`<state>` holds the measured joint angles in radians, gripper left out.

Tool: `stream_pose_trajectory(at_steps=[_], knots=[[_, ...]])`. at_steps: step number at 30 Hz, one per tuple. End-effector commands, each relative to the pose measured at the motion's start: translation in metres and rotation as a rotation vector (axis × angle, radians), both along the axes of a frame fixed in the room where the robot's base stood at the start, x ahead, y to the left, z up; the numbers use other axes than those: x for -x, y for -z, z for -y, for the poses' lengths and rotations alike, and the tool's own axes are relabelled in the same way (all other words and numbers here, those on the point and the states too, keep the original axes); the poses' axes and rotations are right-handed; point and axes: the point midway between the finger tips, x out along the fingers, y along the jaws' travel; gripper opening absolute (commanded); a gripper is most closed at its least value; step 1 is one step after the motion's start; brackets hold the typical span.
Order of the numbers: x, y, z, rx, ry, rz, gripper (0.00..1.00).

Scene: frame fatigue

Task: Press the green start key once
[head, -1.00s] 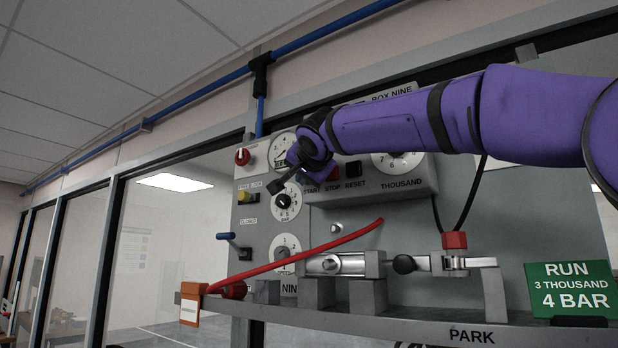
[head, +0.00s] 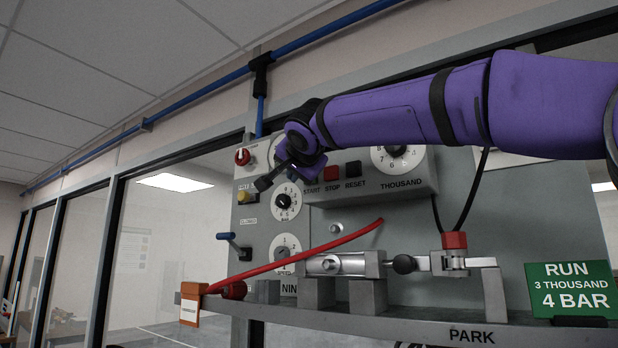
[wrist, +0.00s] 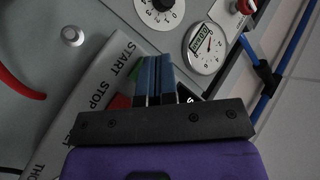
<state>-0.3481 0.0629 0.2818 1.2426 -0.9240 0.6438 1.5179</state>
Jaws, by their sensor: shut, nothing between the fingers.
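The green start key (wrist: 137,70) shows as a small green patch beside my shut fingers in the wrist view, by the START label and partly hidden by them. I cannot tell whether they touch it. In the head view the key is hidden behind my gripper (head: 264,183), above the START label (head: 312,189). In the wrist view my gripper (wrist: 155,60) has its blue fingers together with nothing between them. The red stop key (head: 331,173) is beside the start key's place; it also shows in the wrist view (wrist: 120,102).
The black reset key (head: 353,169) is right of the stop key. A dial (head: 286,202) and yellow knob (head: 246,197) are left of the control box. Below are a red hose (head: 330,243) and a shelf with a clamped metal fixture (head: 345,264).

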Motion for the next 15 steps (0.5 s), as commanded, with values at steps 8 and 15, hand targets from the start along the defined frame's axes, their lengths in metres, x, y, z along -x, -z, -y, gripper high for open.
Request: stream_pose_trajectory(at_steps=[8, 15], knots=[[0.019, -0.001, -0.015, 0.001, -0.002, 0.001, 0.00], [0.026, 0.000, -0.020, 0.000, -0.002, 0.001, 0.00]])
